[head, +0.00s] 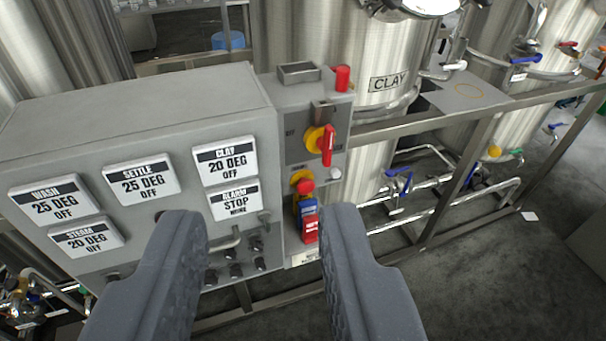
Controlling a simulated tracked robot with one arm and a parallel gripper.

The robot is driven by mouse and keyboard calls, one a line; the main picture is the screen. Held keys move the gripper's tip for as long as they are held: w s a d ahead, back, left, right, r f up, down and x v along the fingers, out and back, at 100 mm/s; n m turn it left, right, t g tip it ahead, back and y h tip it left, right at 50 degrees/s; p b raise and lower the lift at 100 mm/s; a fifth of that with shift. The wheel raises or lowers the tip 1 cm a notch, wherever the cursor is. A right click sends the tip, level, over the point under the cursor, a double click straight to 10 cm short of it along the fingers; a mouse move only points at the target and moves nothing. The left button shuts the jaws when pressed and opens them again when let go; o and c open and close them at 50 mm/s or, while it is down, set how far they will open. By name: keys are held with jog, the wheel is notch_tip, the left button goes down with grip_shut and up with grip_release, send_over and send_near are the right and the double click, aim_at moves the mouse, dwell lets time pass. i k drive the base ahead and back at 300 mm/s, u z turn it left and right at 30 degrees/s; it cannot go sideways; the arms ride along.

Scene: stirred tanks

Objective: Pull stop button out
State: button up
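A red stop button (306,187) on a yellow base sits on the narrow grey panel (285,150) at the right of the control box. Above it is a red rotary switch (327,145) on a yellow plate. Below it are a blue button (307,208) and a red button (311,231). My gripper (262,222) is open and empty, its two dark grey fingers wide apart in the lower middle. The stop button lies beyond the fingertips, just above the right finger's tip and apart from it. I cannot tell whether the stop button is pressed in.
A red lamp (342,78) stands on top. A steel tank labelled CLAY (388,82) and a metal frame (480,110) stand behind.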

aim_at(305, 187)
jog(key=u, duration=1.05)
jog(key=k, duration=0.7)
jog(key=z, duration=0.6)
jog(key=i, duration=1)
